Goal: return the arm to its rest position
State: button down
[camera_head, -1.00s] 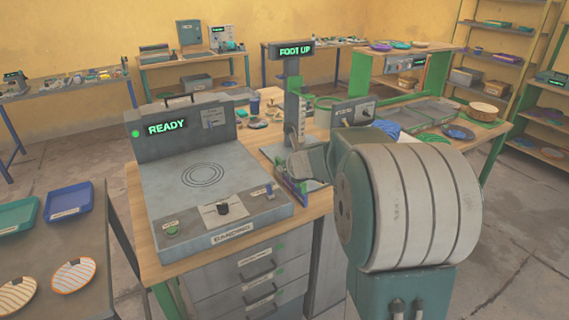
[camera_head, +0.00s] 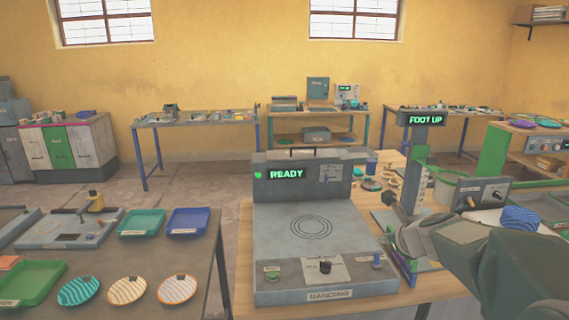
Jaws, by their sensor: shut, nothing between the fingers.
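My arm reaches in from the lower right of the head view, its large grey-green link close to the camera. My gripper (camera_head: 410,242) is at the arm's far left end, just right of the banding machine (camera_head: 277,224) and in front of the post (camera_head: 422,165) with the FOOT UP sign. It is shut and holds nothing. Its fingertips are small and partly lost against the fixture behind, and I cannot tell whether it touches that fixture. The banding machine's screen (camera_head: 287,174) reads READY, and its ringed top plate is bare.
A dark table (camera_head: 195,275) at left holds a teal tray (camera_head: 141,222), a blue tray (camera_head: 188,221), a green tray (camera_head: 28,283) and patterned plates (camera_head: 126,290). A blue striped item (camera_head: 521,218) lies beyond my arm. Open floor (camera_head: 190,180) shows behind the left table.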

jog(key=s+a+r+n+g+y, duration=0.1)
jog(key=s+a+r+n+g, duration=0.15)
jog(key=s+a+n, duration=1.05)
jog(key=s+d+f+n+g+h, duration=0.1)
jog(key=s+f+n, duration=0.3)
jog(key=s+n, duration=1.1)
jog(key=shift+s+n+g+h, duration=0.4)
jog(key=shift+n+g+h, duration=0.35)
jog(key=shift+n, duration=0.35)
